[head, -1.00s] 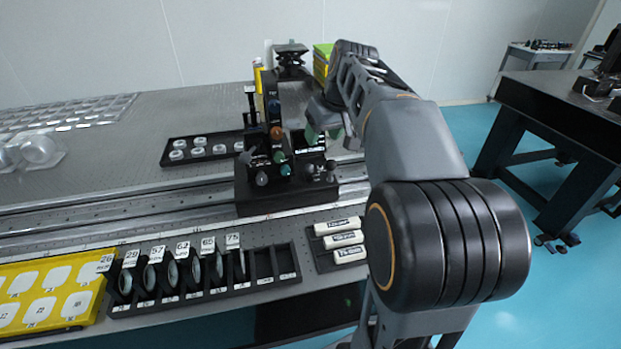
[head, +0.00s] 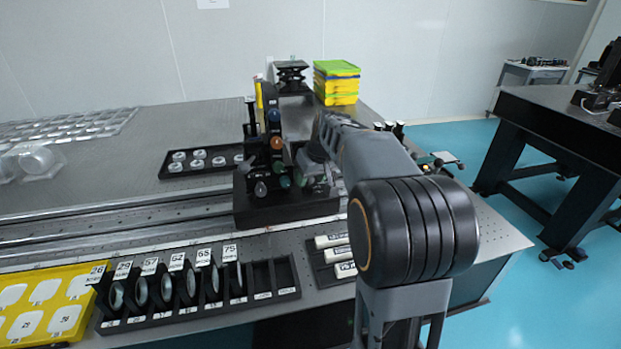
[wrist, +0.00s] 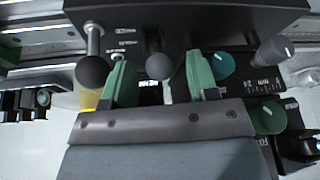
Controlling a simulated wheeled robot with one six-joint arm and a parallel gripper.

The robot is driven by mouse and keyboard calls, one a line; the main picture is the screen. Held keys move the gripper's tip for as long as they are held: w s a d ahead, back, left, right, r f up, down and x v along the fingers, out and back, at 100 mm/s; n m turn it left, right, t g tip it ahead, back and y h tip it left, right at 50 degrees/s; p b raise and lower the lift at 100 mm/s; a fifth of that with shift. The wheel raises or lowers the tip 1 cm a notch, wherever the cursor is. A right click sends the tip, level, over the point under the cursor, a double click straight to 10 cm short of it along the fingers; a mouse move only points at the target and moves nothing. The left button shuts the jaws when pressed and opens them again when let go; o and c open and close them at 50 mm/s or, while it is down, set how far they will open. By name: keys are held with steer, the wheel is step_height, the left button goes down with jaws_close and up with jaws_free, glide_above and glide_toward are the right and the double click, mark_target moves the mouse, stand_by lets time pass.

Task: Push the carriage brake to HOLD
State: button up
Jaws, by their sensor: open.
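The black carriage (head: 287,208) sits on the long rail, with knobs and small levers on it. In the wrist view, a grey ball knob (wrist: 159,66) stands between the two green fingertips of my gripper (wrist: 160,78). The gripper is open, and gaps show on both sides of the knob. A black ball knob (wrist: 91,70) on a silver post is just left of the left finger. White lettering on the carriage top is too blurred to read, so I cannot tell which lever is the brake. In the head view my arm hides the fingertips.
A teal knob (wrist: 221,66) is close beside the right finger, with a grey knob (wrist: 274,51) and a green knob (wrist: 268,116) further right. The lens rack (head: 200,293) and a yellow tray (head: 74,287) lie in front of the rail (head: 120,232).

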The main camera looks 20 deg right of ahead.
steer(key=shift+f, duration=0.1)
steer(key=c, duration=0.9)
steer(key=r+g+p, duration=0.1)
steer(key=p, duration=0.3)
steer(key=shift+w+r+p, duration=0.15)
steer(key=shift+w+p, duration=0.2)
steer(key=shift+w, duration=0.05)
steer(key=g+p, duration=0.1)
steer(key=p, duration=0.2)
steer(key=w+g+p, duration=0.1)
steer(key=p, duration=0.3)
steer(key=shift+w+d+r+y, duration=0.15)
steer(key=shift+r+y, duration=0.25)
steer(key=w+g+p, duration=0.1)
steer(key=p, duration=0.3)
steer(key=w+g+p, duration=0.1)
steer(key=g+p, duration=0.1)
steer(key=p, duration=0.2)
steer(key=shift+d+f+m+g+y+p, duration=0.15)
steer(key=shift+d+m+g+y+p, duration=0.05)
steer(key=shift+m+g+y+p, duration=0.15)
steer(key=w+g+p, duration=0.1)
steer(key=p, duration=0.1)
steer(key=w+f+g+p, duration=0.1)
steer(key=g+p, duration=0.1)
steer(key=shift+d+f+y, duration=0.2)
steer(key=shift+f+y, duration=0.05)
steer(key=shift+y, duration=0.1)
steer(key=shift+g+p, duration=0.25)
steer(key=shift+p, duration=0.05)
